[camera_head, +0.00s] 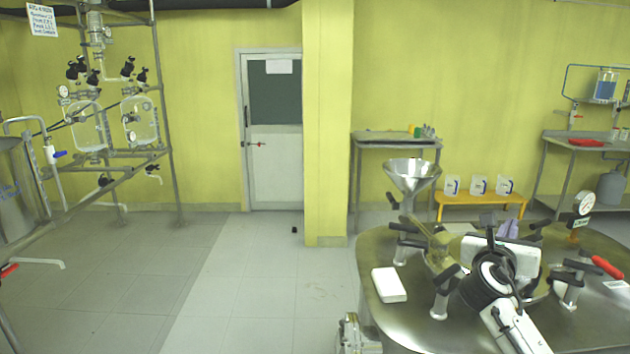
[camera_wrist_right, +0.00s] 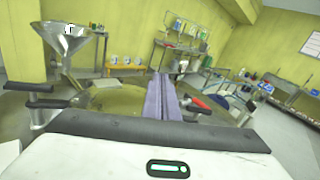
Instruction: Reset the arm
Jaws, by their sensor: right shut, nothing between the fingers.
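My right arm (camera_head: 505,290) reaches in from the lower right of the head view, over the round steel reactor top (camera_head: 385,330). Its gripper (camera_head: 509,229) points away from me, and its two purple fingers lie together. The same gripper (camera_wrist_right: 162,97) shows in the wrist view with its fingers side by side and nothing between them. My left arm and gripper are not in view.
A steel funnel (camera_head: 412,175) stands on the reactor top at its left. A white box (camera_head: 389,285), black clamp handles, a red handle (camera_head: 607,267) and a gauge (camera_head: 583,203) surround the arm. The floor (camera_head: 250,280) to the left is clear.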

